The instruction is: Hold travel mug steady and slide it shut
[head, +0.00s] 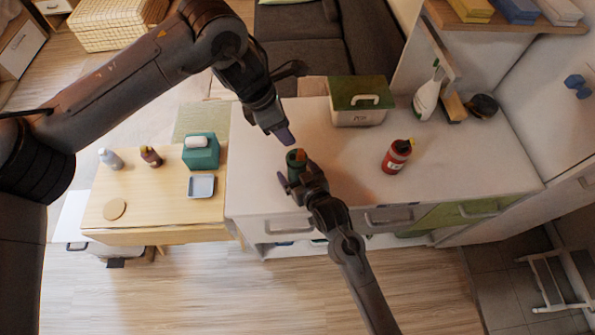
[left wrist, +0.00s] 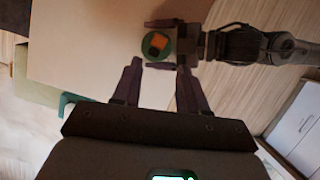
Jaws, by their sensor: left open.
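The travel mug (head: 292,160) is a green cylinder standing near the front left of the white counter. From above, in the left wrist view, the mug (left wrist: 148,45) has an orange and black top. My right gripper (head: 296,181) is at the mug from the front, with one finger on each side of it. Whether these fingers press on the mug is unclear. My left gripper (head: 284,137) is above and just behind the mug, open and empty. In the left wrist view, its fingers (left wrist: 159,66) point toward the mug, apart from it.
A red bottle (head: 396,157), a green-lidded box (head: 358,116) and a spray bottle (head: 427,98) stand on the counter (head: 340,190). A lower wooden table (head: 150,205) on the left holds a teal box (head: 201,155), a tray (head: 201,186) and small bottles. The counter between mug and red bottle is clear.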

